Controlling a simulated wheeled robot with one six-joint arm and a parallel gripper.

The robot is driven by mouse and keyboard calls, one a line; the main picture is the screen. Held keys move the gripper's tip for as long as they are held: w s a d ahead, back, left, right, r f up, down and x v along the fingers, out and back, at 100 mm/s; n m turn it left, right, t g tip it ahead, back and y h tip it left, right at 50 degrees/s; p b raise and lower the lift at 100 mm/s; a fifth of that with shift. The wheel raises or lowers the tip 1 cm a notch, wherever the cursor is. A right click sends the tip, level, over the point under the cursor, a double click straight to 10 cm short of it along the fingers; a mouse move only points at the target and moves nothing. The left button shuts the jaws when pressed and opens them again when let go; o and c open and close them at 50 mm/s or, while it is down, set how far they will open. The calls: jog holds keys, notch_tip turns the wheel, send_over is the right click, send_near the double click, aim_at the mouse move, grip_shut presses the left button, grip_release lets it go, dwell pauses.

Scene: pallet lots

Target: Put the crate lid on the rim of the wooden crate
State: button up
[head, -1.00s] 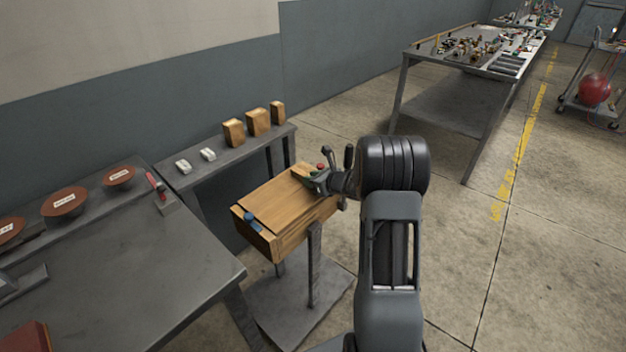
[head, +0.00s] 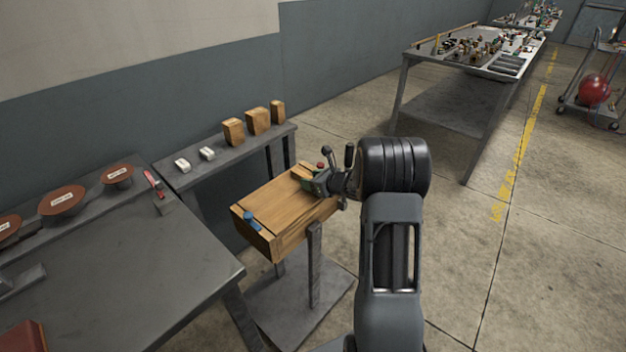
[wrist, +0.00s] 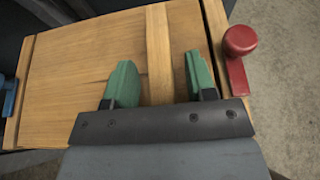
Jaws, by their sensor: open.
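The wooden crate (head: 262,246) stands on a small grey stand in the head view. The crate lid (head: 285,205) is a flat wooden panel lying on top of it. In the wrist view the lid (wrist: 80,60) has a raised wooden batten (wrist: 159,45) across it, and end strips of the crate show past its left and right edges. My gripper (head: 309,181) is over the right part of the lid. In the wrist view its green fingers (wrist: 158,82) are open, one on each side of the batten with gaps between. The lid's underside is hidden.
A blue clamp (head: 251,217) is at the crate's left end and a red-knobbed one (wrist: 238,55) at its right end. A grey workbench (head: 150,270) is at left. A shelf (head: 225,158) with wooden blocks is behind. Open floor lies to the right.

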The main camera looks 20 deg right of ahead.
jog(key=shift+r+p, duration=0.8)
jog(key=shift+p, duration=0.1)
jog(key=f+v, duration=0.1)
jog(key=v, duration=1)
notch_tip(320, 180, up, 6)
jog(key=m+h, duration=0.7)
jog(key=m, duration=0.7)
jog(key=s+a+m+g, duration=0.4)
jog(key=s+a+m, duration=0.4)
jog(key=m, duration=0.5)
jog(key=s+a+m+g+y, duration=0.1)
jog(key=s+a+m+g, duration=0.4)
jog(key=s+a+m, duration=0.3)
jog(key=s+m, duration=0.4)
jog(key=m, duration=0.2)
jog(key=shift+s, duration=0.25)
